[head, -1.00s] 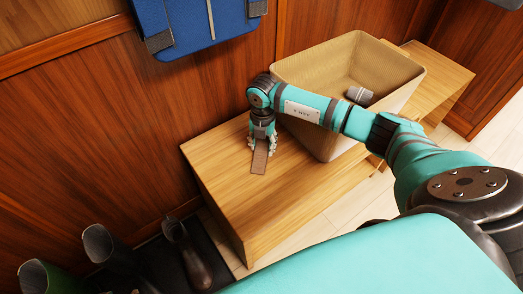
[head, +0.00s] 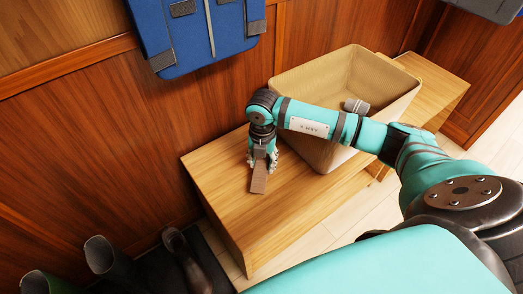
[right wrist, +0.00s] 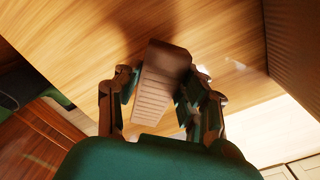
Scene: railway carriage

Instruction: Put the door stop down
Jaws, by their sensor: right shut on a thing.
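The door stop (head: 259,181) is a brown ribbed wedge, held in my right gripper (head: 263,158) over the left part of the wooden bench (head: 222,190). In the right wrist view the door stop (right wrist: 158,88) sits between the two fingers of the gripper (right wrist: 160,97), which are shut on it. The bench top (right wrist: 75,35) lies close beyond the door stop. I cannot tell whether the door stop touches the wood. My left gripper is out of view.
A tan bin (head: 318,82) stands on the bench right behind my right arm, with a grey cylindrical thing (head: 356,106) in it. Boots (head: 108,260) stand on a dark mat at the lower left. A blue bag (head: 200,35) hangs on the wood-panelled wall.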

